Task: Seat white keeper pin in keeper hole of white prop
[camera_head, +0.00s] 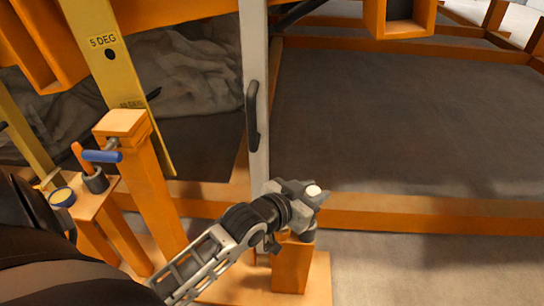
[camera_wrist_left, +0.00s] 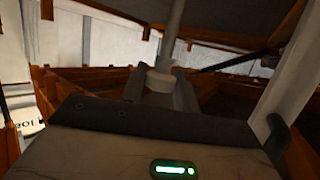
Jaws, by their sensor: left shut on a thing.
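My left gripper (camera_head: 308,192) is shut on the white keeper pin (camera_head: 313,190), whose pale end shows between the jaws in the head view. In the left wrist view the fingers (camera_wrist_left: 160,88) hold a pale round head (camera_wrist_left: 159,82), and a light rod runs up from it. The white prop (camera_head: 254,60) is a tall pale bar with a black handle (camera_head: 252,115). It stands just left of the gripper in the head view, and its lower end is hidden behind my arm. It also shows at the right of the wrist view (camera_wrist_left: 286,75). I cannot make out the keeper hole. My right gripper is not in view.
A short orange post (camera_head: 291,265) with a dark holder (camera_head: 308,234) stands below the gripper. At left are a yellow degree-marked bar (camera_head: 110,75), an orange post (camera_head: 150,180) and a blue-handled pin (camera_head: 101,156).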

